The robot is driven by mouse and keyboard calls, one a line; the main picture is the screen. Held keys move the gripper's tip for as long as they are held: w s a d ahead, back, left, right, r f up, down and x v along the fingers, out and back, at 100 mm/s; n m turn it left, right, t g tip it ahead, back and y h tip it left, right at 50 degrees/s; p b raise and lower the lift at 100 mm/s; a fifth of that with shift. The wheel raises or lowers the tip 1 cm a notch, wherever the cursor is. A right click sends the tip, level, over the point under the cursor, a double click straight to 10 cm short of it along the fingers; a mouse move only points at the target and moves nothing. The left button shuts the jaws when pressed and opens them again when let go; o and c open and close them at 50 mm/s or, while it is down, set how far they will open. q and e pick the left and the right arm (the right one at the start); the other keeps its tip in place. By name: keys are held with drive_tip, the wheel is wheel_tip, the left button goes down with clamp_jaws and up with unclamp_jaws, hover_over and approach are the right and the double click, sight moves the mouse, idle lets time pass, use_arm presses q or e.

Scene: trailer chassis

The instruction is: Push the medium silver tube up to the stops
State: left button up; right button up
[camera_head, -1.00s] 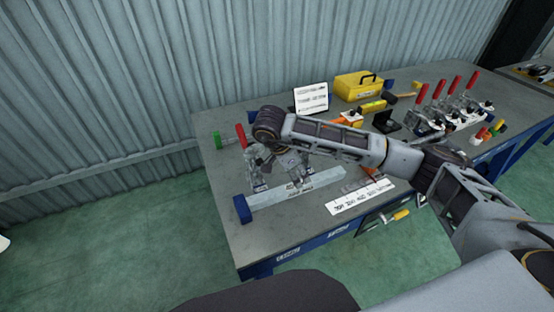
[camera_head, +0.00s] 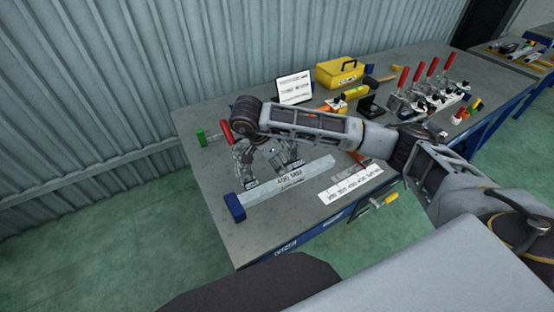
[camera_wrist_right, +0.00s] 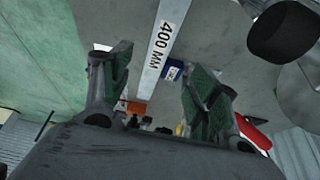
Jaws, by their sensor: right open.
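A silver square tube (camera_head: 285,184) marked 400 MM lies along the near part of the workbench. Its left end is at a blue block (camera_head: 235,207); whether they touch is unclear. My right gripper (camera_head: 287,160) is open and empty, close to the tube's far side, partly hidden by its own arm. In the right wrist view the open fingers (camera_wrist_right: 156,60) stand apart with the tube (camera_wrist_right: 152,62) showing beyond and between them. My left gripper is not in view.
A red-handled clamp (camera_head: 225,132) stands behind the tube, partly covered by my gripper. A white ruler strip (camera_head: 350,186) lies at the near edge. More red-handled clamps (camera_head: 421,85), a yellow toolbox (camera_head: 338,73) and a sign (camera_head: 294,87) stand farther back.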

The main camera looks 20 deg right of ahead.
sight(289, 177)
drive_tip(key=x, duration=1.1)
drive_tip(key=shift+d+f+p, duration=0.1)
drive_tip(key=shift+f+p, duration=0.15)
drive_tip(key=shift+p, duration=0.1)
drive_tip(key=shift+x, duration=0.9)
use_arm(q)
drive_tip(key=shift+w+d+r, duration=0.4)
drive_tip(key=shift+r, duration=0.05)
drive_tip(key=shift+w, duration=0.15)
use_arm(e)
drive_tip(key=shift+c, duration=0.9)
clamp_jaws()
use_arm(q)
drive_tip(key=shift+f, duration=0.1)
